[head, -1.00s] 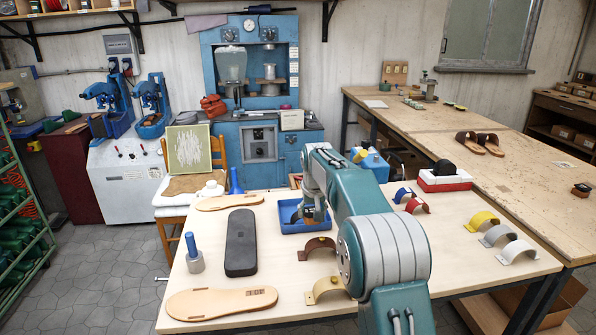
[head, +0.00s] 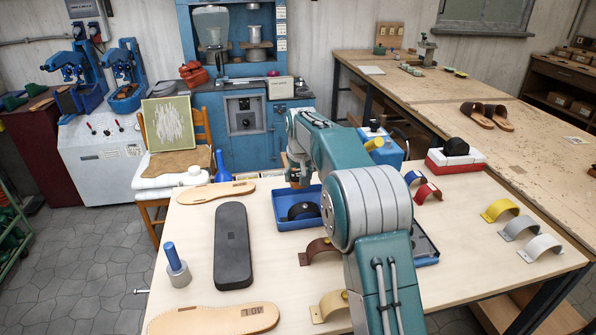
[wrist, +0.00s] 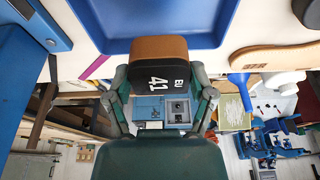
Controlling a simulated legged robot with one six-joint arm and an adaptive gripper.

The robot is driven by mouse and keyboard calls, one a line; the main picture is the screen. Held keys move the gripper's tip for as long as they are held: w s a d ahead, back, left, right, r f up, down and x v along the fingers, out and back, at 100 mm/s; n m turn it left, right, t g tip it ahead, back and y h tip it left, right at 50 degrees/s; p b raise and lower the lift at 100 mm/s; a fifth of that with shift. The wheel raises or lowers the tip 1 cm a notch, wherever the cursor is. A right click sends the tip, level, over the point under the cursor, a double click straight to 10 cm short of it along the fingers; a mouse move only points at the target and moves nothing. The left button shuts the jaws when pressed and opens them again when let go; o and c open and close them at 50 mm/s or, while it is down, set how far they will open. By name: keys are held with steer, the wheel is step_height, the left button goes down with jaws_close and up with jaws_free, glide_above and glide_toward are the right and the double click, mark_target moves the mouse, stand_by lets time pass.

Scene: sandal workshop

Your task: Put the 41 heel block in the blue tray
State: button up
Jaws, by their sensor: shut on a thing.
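My gripper (wrist: 160,90) is shut on the 41 heel block (wrist: 155,78), a dark block with a brown end and white "41 EU" marking. In the head view my gripper (head: 299,172) is at the far side of the blue tray (head: 283,222), and only a little of the block's brown part (head: 304,184) shows. The tray lies on the light worktable, and its floor (wrist: 160,22) appears just beyond the block in the wrist view. A dark rounded piece (head: 302,211) shows in the tray in the head view.
A black sole (head: 233,245) and tan insoles (head: 215,193) lie left of the tray. A brown arched strap (head: 318,252) lies in front. My arm hides part of another blue-rimmed thing (head: 427,262) at right. A red-and-white box (head: 455,163) stands back right.

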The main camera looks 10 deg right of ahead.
mark_target(299, 201)
steer(key=shift+d+f, duration=0.1)
steer(key=shift+f, duration=3.1)
steer(key=shift+f, duration=0.2)
steer(key=o, duration=1.1)
steer(key=shift+c, duration=0.2)
steer(key=shift+r, duration=3.5)
